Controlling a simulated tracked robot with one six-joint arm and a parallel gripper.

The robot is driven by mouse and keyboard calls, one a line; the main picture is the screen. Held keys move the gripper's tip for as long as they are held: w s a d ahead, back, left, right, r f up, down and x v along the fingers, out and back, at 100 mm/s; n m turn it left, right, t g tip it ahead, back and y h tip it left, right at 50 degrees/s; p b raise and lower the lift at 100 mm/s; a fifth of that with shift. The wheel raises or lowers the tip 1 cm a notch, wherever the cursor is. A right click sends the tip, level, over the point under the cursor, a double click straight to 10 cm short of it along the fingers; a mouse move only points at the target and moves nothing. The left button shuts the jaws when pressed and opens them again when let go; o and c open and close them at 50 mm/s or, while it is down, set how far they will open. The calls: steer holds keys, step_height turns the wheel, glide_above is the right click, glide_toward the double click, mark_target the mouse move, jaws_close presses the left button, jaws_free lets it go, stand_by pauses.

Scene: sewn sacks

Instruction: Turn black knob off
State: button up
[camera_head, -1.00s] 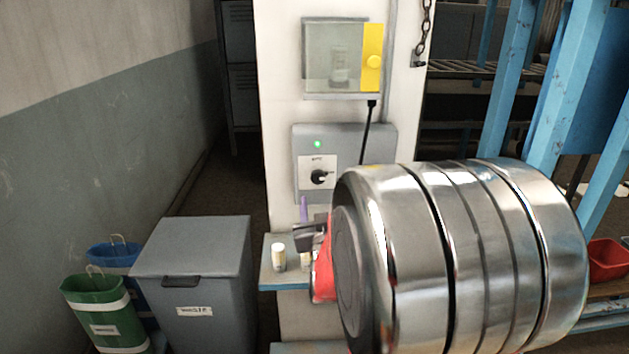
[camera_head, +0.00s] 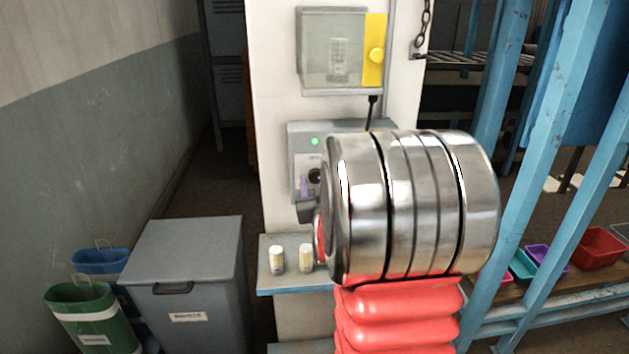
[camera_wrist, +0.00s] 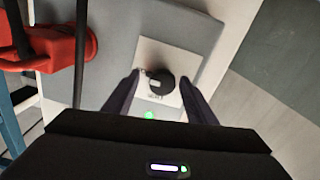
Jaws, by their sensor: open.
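The black knob (camera_wrist: 160,83) sits on a white plate (camera_wrist: 172,60) on a grey wall box (camera_head: 301,139). In the head view the knob (camera_head: 315,176) is partly hidden behind my arm. A lit green lamp (camera_head: 315,141) is above it there; in the wrist view the lamp (camera_wrist: 150,115) is below it. My gripper (camera_wrist: 160,76) is open, its two dark fingers on either side of the knob. Whether they touch it I cannot tell. In the head view my gripper (camera_head: 304,197) is at the box's front, partly hidden by my arm.
A clear-fronted box with a yellow strip (camera_head: 374,50) hangs above. Two small pale canisters (camera_head: 277,260) stand on a blue-edged shelf (camera_head: 292,287) below. A grey bin (camera_head: 190,265) is at left, blue posts (camera_head: 549,190) at right. A red object (camera_wrist: 58,48) is in the wrist view's upper left.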

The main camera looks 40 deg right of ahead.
steer(key=shift+w+a, duration=0.1)
steer(key=shift+c, duration=0.4)
steer(key=c, duration=0.9)
steer(key=shift+c, duration=0.3)
